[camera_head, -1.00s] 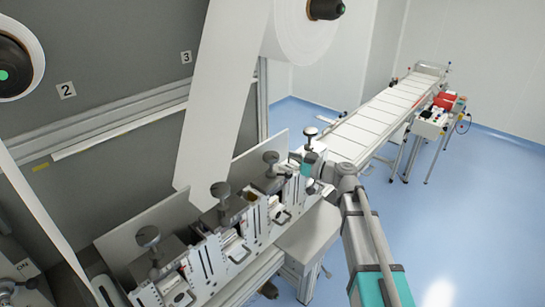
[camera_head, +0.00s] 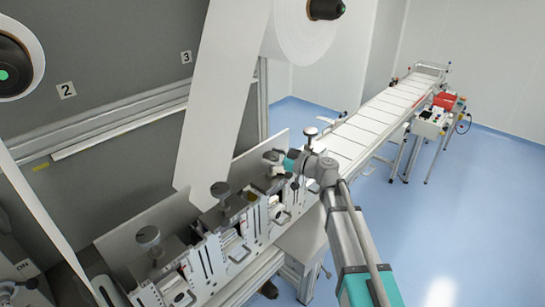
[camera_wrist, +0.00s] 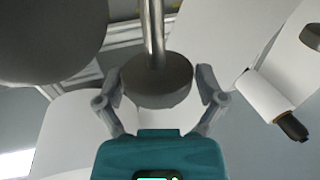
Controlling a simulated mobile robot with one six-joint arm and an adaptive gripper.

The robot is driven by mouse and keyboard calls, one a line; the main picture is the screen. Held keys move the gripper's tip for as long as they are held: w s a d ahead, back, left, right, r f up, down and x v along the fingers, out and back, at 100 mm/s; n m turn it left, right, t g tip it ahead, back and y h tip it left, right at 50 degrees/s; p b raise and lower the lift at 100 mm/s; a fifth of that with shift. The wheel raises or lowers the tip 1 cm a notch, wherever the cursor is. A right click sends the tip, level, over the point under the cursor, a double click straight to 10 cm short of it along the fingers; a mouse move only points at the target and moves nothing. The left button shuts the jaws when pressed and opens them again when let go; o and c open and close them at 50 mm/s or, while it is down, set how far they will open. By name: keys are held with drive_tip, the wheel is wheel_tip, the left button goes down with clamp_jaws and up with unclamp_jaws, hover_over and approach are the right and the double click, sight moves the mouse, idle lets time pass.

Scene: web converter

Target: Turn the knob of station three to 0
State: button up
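In the head view a row of dark round knobs on upright metal stems stands along the station blocks. One knob (camera_head: 271,156) is directly left of my gripper (camera_head: 285,161). In the wrist view a dark grey round knob (camera_wrist: 156,82) on a silver stem sits between the two fingers of my gripper (camera_wrist: 160,88). The fingers are spread on either side of it; firm contact is not visible. The knob's scale and reading cannot be seen. A "3" label (camera_head: 186,57) is on the back wall.
Other knobs stand at the left (camera_head: 148,235), in the middle (camera_head: 220,189) and behind my gripper (camera_head: 310,131). A white web (camera_head: 217,100) runs down from a roll to the stations. A conveyor (camera_head: 375,118) extends to the back right.

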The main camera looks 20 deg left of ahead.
drive_tip(key=c, duration=0.6)
drive_tip(key=shift+w+n+g, duration=0.1)
drive_tip(key=shift+n+g, duration=0.3)
drive_tip(key=shift+g, duration=0.2)
drive_tip(key=shift+n+g, duration=0.3)
drive_tip(key=shift+g, duration=0.2)
drive_tip(key=o, duration=1)
drive_tip(key=shift+s, duration=0.2)
drive_tip(key=shift+w, duration=0.1)
drive_tip(key=shift+d, duration=0.1)
